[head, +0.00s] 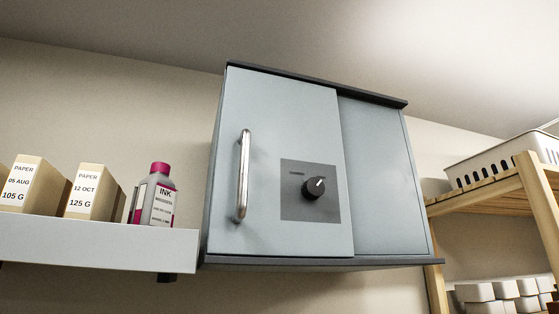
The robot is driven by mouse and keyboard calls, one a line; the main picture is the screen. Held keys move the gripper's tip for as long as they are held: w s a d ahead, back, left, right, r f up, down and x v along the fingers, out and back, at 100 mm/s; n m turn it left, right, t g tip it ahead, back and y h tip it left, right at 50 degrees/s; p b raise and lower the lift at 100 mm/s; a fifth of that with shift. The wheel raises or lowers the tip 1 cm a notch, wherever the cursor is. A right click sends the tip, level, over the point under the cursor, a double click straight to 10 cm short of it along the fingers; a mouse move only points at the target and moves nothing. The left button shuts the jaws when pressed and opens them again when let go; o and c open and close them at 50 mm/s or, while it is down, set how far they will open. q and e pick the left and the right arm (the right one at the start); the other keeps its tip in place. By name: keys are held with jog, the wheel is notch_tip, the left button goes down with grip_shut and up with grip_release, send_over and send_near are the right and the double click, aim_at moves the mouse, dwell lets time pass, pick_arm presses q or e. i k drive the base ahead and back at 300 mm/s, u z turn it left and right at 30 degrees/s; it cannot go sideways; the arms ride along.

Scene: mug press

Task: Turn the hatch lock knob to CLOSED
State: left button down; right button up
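The hatch lock knob (314,187) is a round black knob with a white pointer mark. The pointer is tilted up and to the right. The knob sits on a dark grey square plate (294,207) with a small label at its upper left, too small to read. The plate is on the light blue-grey front door (285,120) of a wall cabinet. A vertical metal handle (243,175) is on the left side of this door. Neither of my grippers shows in the head view.
A white shelf (95,246) at the left holds paper boxes (95,192) and an ink bottle (154,197) close to the cabinet. A wooden rack (540,198) at the right carries a white basket (505,158) and several white blocks (485,293). The space before the door looks clear.

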aim_at(313, 187)
jog(key=k, duration=1.25)
jog(key=u, duration=0.85)
jog(key=i, duration=1.45)
jog(key=z, duration=0.85)
